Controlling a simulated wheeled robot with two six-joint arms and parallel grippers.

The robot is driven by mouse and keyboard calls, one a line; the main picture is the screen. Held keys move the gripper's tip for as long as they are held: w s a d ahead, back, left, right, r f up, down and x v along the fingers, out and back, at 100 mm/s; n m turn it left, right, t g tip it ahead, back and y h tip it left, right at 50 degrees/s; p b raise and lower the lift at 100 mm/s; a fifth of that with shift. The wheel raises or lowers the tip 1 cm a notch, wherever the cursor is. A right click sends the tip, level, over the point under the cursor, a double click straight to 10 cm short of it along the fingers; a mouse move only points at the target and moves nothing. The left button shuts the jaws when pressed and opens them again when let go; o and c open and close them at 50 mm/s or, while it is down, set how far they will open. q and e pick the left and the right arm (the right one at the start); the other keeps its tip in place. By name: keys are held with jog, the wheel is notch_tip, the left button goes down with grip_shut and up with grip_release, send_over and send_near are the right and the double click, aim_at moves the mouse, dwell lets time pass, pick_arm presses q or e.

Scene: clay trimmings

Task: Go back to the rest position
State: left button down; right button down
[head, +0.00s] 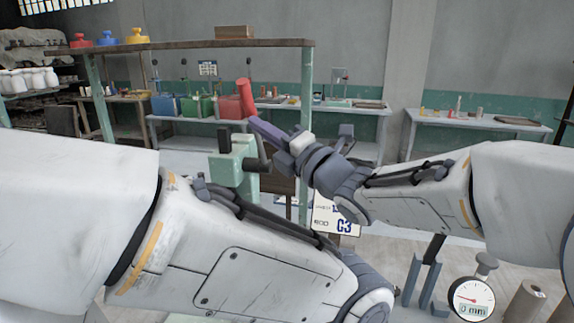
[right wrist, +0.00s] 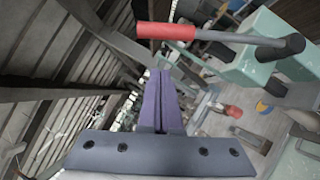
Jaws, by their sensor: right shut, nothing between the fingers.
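My right gripper (head: 256,122) reaches in from the right in the head view, its purple fingers pointing up and left. Its fingers are shut with nothing between them; they also show closed together in the right wrist view (right wrist: 159,88). A lever with a red grip (head: 245,97) stands close by the fingertips. In the right wrist view the red grip (right wrist: 166,31) lies just beyond the tips; I cannot tell whether they touch. The lever joins a pale green machine (head: 232,166). My left arm fills the lower left of the head view; its gripper is out of view.
A dial gauge (head: 471,297) reading 0 mm stands at the lower right, beside a grey forked stand (head: 424,277) and a brown roll (head: 525,302). A sign (head: 334,217) marked G3 is below my right wrist. Shelves and benches with coloured bins stand farther back.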

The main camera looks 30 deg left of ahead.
jog(key=b+v, duration=0.2)
jog(key=v, duration=0.5)
